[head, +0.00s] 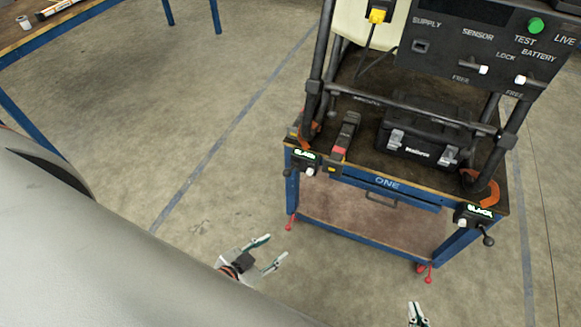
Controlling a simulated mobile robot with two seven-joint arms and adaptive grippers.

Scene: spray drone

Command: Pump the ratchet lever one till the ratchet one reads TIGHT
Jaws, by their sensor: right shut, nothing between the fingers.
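A blue cart (345,178) marked ONE carries a dark frame with a small ratchet at each front corner. The left ratchet (305,155) has a lit green display that seems to read SLACK, with a dark lever knob (288,172) beside it. The right ratchet (478,211) also seems to read SLACK, with a black lever knob (488,241) at its lower right. I cannot tell which one is ratchet one. My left gripper (275,249) is open and empty, below and left of the cart. My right gripper (415,306) is shut, partly cut off at the bottom edge, apart from the cart.
A black case (425,138) sits on the cart under the frame. A black panel (490,50) with switches and a green button stands above it. A blue-legged table (60,40) is at the upper left. The concrete floor left of the cart is clear.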

